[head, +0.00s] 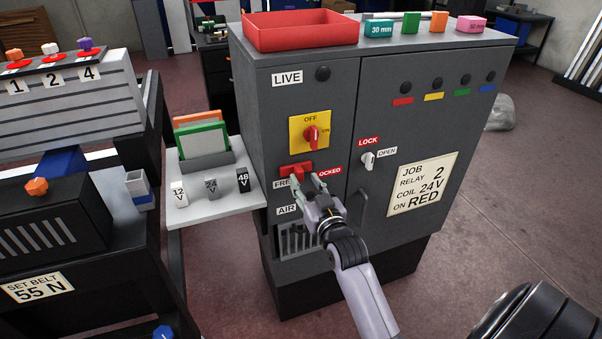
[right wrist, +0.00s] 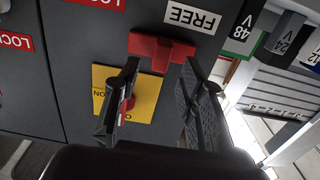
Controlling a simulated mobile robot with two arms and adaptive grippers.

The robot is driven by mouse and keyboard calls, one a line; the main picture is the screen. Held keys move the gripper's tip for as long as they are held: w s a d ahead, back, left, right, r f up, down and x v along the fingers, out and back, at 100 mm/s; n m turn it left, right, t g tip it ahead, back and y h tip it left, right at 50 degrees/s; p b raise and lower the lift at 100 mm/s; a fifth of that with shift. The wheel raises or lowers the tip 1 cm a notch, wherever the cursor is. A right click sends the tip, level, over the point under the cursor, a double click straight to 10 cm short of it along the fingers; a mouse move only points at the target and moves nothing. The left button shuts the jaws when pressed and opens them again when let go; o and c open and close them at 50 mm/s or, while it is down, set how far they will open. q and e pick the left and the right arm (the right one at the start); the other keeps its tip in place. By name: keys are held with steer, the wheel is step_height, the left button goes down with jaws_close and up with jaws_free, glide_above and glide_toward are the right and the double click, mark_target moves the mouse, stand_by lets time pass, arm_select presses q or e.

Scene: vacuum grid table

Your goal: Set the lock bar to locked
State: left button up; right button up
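The red lock bar (head: 293,169) is on the front of the grey cabinet, under the yellow switch plate. A white FREE label (head: 281,184) is below its left end and a red LOCKED label (head: 329,171) is to its right. My right gripper (head: 314,184) is in front of the bar and partly covers the labels. In the right wrist view, turned upside down, the bar (right wrist: 148,45) lies just past the fingertips. My right gripper (right wrist: 162,66) is open there, its fingers apart and nothing clearly gripped. My left gripper does not show.
The yellow OFF/ON switch (head: 310,134) is just above. A LOCK/OPEN knob (head: 368,161) and a door handle (head: 361,203) are to the right. A side shelf (head: 215,206) with voltage-labelled blocks sticks out on the left. A red tray (head: 301,36) is on top.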

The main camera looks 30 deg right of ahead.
mark_target(301, 175)
steer(key=shift+x, duration=2)
steer(key=shift+c, duration=0.2)
jaws_close()
